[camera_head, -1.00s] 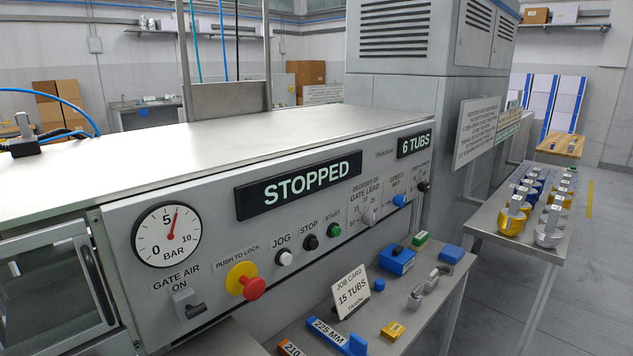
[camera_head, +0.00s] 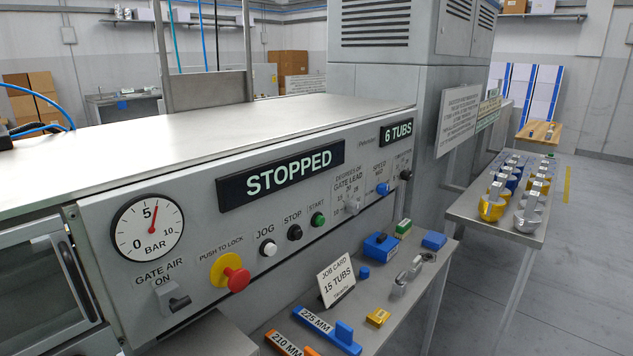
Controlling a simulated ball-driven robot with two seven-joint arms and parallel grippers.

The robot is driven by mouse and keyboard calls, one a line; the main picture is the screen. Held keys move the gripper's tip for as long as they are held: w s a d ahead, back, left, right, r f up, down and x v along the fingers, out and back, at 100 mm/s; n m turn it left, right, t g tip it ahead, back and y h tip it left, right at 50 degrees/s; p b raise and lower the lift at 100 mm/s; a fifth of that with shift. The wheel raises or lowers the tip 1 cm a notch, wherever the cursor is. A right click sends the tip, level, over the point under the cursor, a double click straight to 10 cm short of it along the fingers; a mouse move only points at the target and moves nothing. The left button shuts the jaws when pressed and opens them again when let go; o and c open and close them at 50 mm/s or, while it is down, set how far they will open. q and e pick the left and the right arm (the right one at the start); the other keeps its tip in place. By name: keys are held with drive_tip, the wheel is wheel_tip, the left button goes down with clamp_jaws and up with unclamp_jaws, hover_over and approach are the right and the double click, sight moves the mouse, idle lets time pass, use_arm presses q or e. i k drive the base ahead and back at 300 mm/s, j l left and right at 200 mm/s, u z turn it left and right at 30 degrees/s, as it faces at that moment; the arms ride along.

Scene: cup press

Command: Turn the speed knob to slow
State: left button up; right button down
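The speed knob (camera_head: 382,188) is a blue knob on the right part of the grey control panel (camera_head: 335,205). The label above it reads SPEED with a second word that looks like MED. Its exact pointer angle is too small to tell. A grey gate lead knob (camera_head: 352,207) with a degree scale sits to its left, and a black knob (camera_head: 406,175) to its right. The display (camera_head: 283,174) reads STOPPED and a smaller display (camera_head: 396,132) reads 6 TUBS. Neither of my grippers is in view.
Below the panel, a shelf (camera_head: 405,290) holds a job card (camera_head: 337,280) reading 15 TUBS, blue blocks and metal parts. A red push button (camera_head: 238,280), jog, stop and start buttons are left of the knobs. A side table (camera_head: 470,207) holds several yellow and grey parts.

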sight(382, 189)
drive_tip(key=i+l+u, duration=0.1)
drive_tip(key=l, duration=0.3)
drive_tip(key=i+l, duration=0.25)
drive_tip(key=l, duration=0.15)
drive_tip(key=i+l+u, duration=0.15)
drive_tip(key=l, duration=0.25)
drive_tip(key=i+l+u, duration=0.1)
drive_tip(key=l, duration=0.3)
drive_tip(key=i+l+u, duration=0.1)
drive_tip(key=i+l, duration=0.15)
drive_tip(key=l, duration=0.2)
drive_tip(key=i+l, duration=0.1)
drive_tip(key=l, duration=0.35)
drive_tip(key=i+l+u, duration=0.15)
drive_tip(key=l, duration=0.3)
